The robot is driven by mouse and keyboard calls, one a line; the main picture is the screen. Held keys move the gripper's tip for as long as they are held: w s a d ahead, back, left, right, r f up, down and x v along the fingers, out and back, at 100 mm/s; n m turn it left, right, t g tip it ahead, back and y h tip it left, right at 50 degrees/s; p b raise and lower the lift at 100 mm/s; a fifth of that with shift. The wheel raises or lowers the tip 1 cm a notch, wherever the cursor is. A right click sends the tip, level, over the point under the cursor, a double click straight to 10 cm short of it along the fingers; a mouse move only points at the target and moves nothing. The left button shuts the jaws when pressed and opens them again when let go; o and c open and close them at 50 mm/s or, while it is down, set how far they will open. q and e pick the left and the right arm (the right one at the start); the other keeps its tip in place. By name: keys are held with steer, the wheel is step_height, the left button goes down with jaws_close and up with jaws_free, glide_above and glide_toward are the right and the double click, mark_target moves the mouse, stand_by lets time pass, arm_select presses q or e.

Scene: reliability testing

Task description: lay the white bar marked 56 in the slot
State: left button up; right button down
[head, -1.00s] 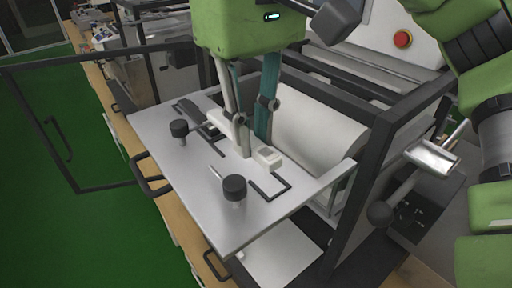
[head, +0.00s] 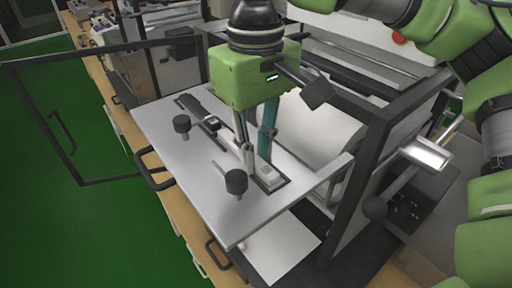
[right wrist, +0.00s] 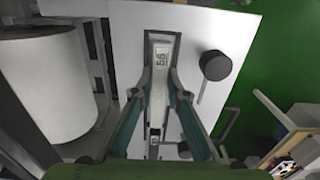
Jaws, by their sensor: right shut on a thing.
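The white bar marked 56 (head: 268,174) is between the fingers of my right gripper (head: 256,168), over the metal plate. Its marked end also shows in the right wrist view (right wrist: 161,58), where my right gripper (right wrist: 160,90) is shut on the bar. The dark-edged slot (head: 283,187) runs along the plate. The bar lines up with it, and dark edging shows around the marked end. I cannot tell whether the bar rests fully on the slot's floor. My left gripper is not in view.
Two black knobs stand on the plate (head: 205,185), one near (head: 236,182) and one farther back (head: 182,122). A white roll (head: 315,130) and a dark frame (head: 350,210) stand to the right. An open framed door (head: 82,120) is at the left.

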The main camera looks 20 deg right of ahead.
steer(key=shift+f, duration=0.2)
steer(key=c, duration=2)
jaws_free()
steer(key=shift+s+f, duration=0.15)
step_height(320, 180, up, 13)
steer(key=shift+f, duration=0.1)
